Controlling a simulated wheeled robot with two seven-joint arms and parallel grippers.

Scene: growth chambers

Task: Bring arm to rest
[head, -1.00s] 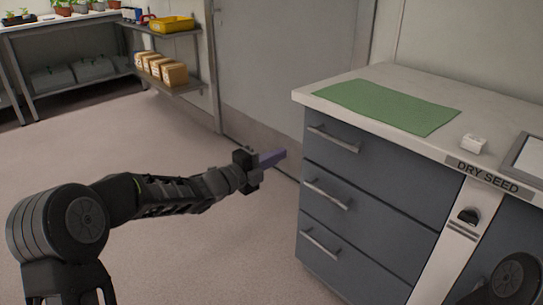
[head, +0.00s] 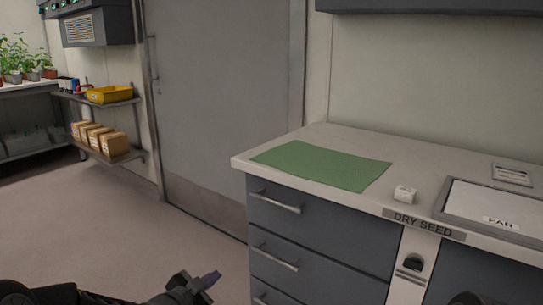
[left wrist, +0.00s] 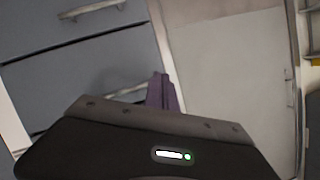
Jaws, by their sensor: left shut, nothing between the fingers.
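My left gripper (head: 209,280) is low in the head view, in front of the drawer cabinet and apart from it. Its purple fingers are shut with nothing between them. In the left wrist view the shut fingers (left wrist: 162,92) stick out past the dark gripper body, with the cabinet drawers at left and the door behind. My left arm (head: 70,294) lies along the bottom edge of the head view. My right gripper does not show; only a dark rounded part, probably of my right arm, shows at the bottom right.
The grey drawer cabinet (head: 320,243) carries a white counter with a green mat (head: 322,165), a small white block (head: 405,193) and a grey-framed tray (head: 445,207). A closed door (head: 222,100) stands behind. A shelf with boxes (head: 107,144) is at left. The floor (head: 90,225) there is clear.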

